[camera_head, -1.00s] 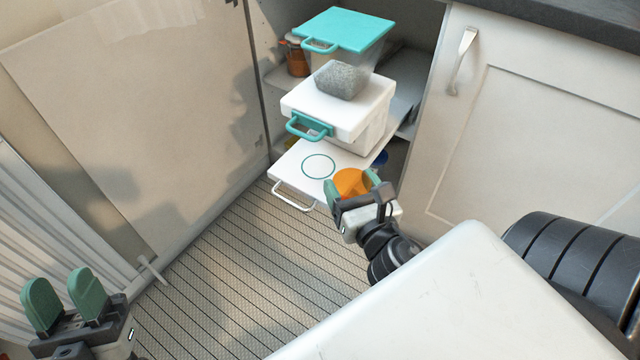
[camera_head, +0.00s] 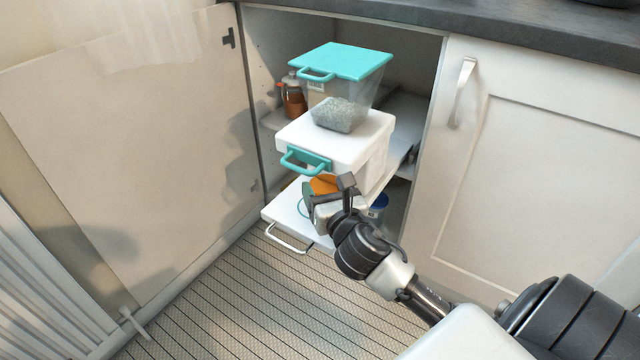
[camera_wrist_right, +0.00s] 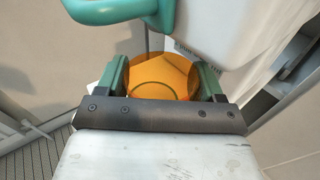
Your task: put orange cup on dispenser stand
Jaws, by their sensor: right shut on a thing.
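The orange cup (camera_head: 324,184) is between the green fingers of my right gripper (camera_head: 325,192), which is shut on it. In the right wrist view the cup (camera_wrist_right: 160,78) fills the gap between both fingers. I cannot tell whether the cup touches the shelf. My left gripper is not in view.
Just above the cup is a white dispenser (camera_head: 330,145) with a teal handle, topped by a clear bin with a teal lid (camera_head: 340,60). A brown bottle (camera_head: 293,98) and a blue container (camera_head: 378,205) stand in the cabinet. The open door (camera_head: 130,150) is at left.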

